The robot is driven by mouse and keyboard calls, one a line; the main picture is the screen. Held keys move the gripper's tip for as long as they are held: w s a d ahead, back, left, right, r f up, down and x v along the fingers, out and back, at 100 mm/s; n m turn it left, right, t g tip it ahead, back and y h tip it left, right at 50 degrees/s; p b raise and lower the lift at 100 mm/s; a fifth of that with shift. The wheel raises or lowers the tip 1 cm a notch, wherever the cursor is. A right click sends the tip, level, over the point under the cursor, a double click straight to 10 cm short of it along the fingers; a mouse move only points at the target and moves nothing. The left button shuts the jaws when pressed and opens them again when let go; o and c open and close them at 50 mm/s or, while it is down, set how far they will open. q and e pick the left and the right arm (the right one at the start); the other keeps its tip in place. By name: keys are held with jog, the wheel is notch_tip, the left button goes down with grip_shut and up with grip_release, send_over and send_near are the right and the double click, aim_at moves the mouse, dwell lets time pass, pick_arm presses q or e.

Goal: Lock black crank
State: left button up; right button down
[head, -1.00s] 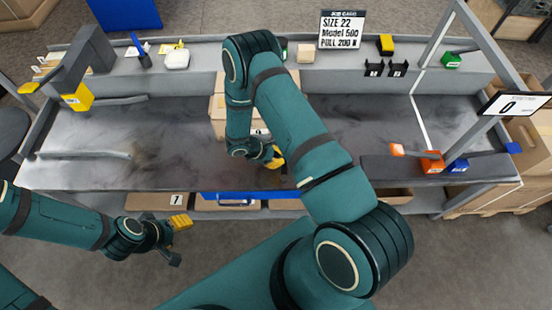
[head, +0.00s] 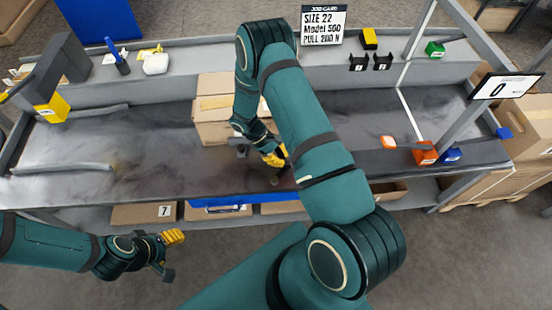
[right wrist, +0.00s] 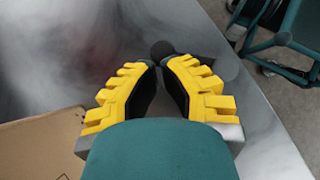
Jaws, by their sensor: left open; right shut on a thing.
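My right gripper (head: 277,157) is low over the front part of the grey bench, right of a cardboard box. In the right wrist view its yellow fingers (right wrist: 161,72) are closed together around a dark part with a round black knob (right wrist: 162,49) just past the tips. This looks like the black crank; its lower part is hidden by the fingers. In the head view a small dark piece (head: 275,179) shows under the gripper. My left gripper (head: 172,255) is open and empty, in front of the bench and below its top.
A job card (head: 323,25) stands at the back. The bench's left middle is clear.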

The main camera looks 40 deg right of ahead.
jog(key=m+y, duration=0.1)
jog(key=s+d+m, duration=0.1)
jog(key=shift+s+m+g+y+b, duration=0.25)
jog(key=shift+m+g+y+b, duration=0.05)
jog(key=shift+m+y, duration=0.1)
jog(key=shift+s+d+m+y, duration=0.1)
jog(key=shift+s+m+y, duration=0.65)
jog(key=shift+m, duration=0.45)
notch_tip(320, 180, up, 10)
dwell(0.6)
jog(key=s+a+f+t+y, duration=0.1)
jog(key=a+t, duration=0.2)
jog(key=a, duration=0.5)
jog(key=s+a+f+m+t+y, duration=0.1)
jog(key=a+f+t+y, duration=0.1)
jog(key=a, duration=0.6)
jog(key=s+a+f+m+t+y, duration=0.1)
jog(key=a+t, duration=0.3)
jog(key=a, duration=0.4)
jog(key=shift+s+f, duration=0.15)
jog(key=shift+s, duration=0.35)
